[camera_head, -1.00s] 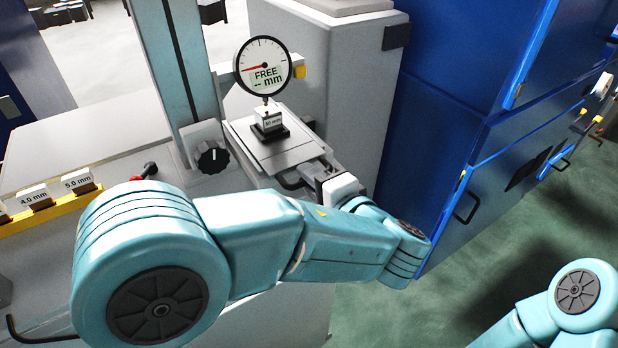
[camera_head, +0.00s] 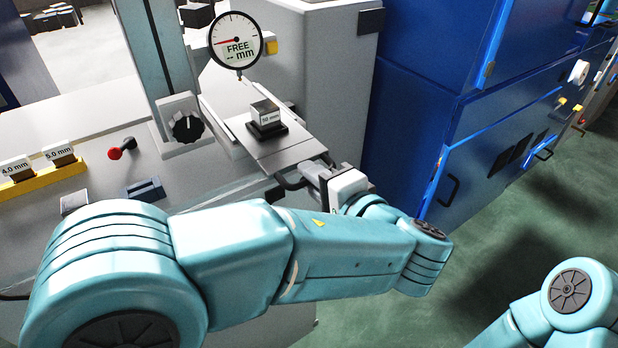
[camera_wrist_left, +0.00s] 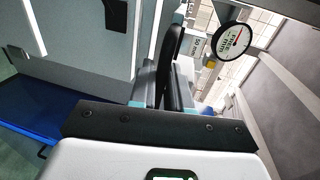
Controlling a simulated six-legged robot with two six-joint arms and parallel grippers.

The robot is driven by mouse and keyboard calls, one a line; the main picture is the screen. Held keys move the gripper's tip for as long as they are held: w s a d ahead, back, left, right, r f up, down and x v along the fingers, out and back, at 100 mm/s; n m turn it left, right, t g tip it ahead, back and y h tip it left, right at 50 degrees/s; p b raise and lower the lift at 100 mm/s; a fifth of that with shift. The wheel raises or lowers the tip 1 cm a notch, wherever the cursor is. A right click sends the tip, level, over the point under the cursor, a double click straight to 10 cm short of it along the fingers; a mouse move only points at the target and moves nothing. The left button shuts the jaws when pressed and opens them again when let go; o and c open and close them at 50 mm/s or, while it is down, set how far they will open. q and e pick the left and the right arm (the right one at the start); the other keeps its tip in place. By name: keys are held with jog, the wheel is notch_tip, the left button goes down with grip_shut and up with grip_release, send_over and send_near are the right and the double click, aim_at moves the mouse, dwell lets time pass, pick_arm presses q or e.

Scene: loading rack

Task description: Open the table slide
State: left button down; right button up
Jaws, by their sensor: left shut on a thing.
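The table slide (camera_head: 284,150) is a flat grey plate that sticks out toward the front of the grey machine. A dark block (camera_head: 264,108) with a white mm label stands upright on it, to the right of and in front of the dial gauge (camera_head: 236,40), clear of its tip. My left gripper (camera_head: 312,174) is at the slide's front edge, shut on the dark bar handle (camera_head: 286,184). The gripper's body partly hides the handle. In the left wrist view the dark handle (camera_wrist_left: 170,50) rises between the fingers. My right gripper is out of view; only part of that arm shows.
The gauge reads FREE. A black knob (camera_head: 187,128) and a red-tipped lever (camera_head: 121,148) are on the machine, left of the slide. A yellow rack (camera_head: 45,178) holds labelled blocks at the left. Blue cabinets (camera_head: 490,170) stand at the right, with open green floor in front.

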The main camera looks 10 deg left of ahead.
pick_arm(q)
jog(key=shift+s+d, duration=0.2)
jog(key=shift+d, duration=0.1)
jog(key=c, duration=1.3)
grip_release()
jog(key=shift+o, duration=0.2)
jog(key=shift+d, duration=0.15)
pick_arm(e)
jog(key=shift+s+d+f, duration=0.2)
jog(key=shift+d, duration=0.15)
